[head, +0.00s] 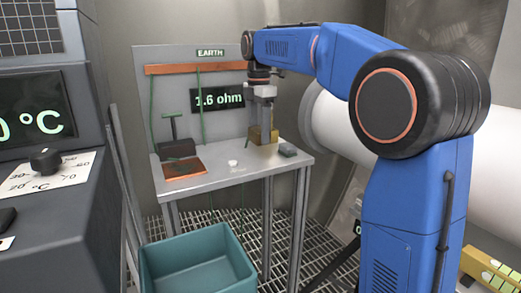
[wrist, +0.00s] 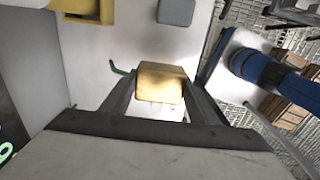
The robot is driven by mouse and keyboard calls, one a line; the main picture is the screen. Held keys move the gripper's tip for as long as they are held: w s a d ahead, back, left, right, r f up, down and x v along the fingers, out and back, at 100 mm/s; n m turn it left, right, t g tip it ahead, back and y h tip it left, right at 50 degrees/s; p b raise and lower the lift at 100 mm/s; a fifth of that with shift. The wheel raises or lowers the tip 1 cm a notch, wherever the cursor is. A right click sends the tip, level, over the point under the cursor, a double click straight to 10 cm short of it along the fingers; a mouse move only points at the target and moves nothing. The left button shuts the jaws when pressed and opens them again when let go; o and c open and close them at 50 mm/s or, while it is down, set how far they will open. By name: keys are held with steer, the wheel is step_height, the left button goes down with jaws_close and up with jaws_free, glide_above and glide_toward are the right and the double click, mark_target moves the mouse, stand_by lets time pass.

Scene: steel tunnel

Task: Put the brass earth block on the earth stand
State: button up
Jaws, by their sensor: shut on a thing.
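My gripper (head: 265,101) points down over the right part of a grey table with an upright panel marked EARTH, which I take for the earth stand (head: 220,178). In the wrist view my gripper (wrist: 155,100) is shut on the brass earth block (wrist: 160,82), a gold block between its two fingers. In the head view the fingers and a brass-coloured shape behind them overlap, so the held block is hard to make out. I cannot tell whether the block touches the tabletop.
A yellow fixture (wrist: 88,9) and a small grey box (wrist: 176,10) lie beyond the block; the box also shows in the head view (head: 287,150). A copper plate (head: 184,168) and dark clamp (head: 176,148) are at left. A teal bin (head: 198,262) stands below.

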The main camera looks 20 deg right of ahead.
mark_target(259, 159)
steer(key=shift+f, duration=2.85)
steer(key=o, duration=1.4)
steer(key=shift+f, duration=0.15)
step_height(259, 159, up, 12)
steer(key=shift+r, duration=0.15)
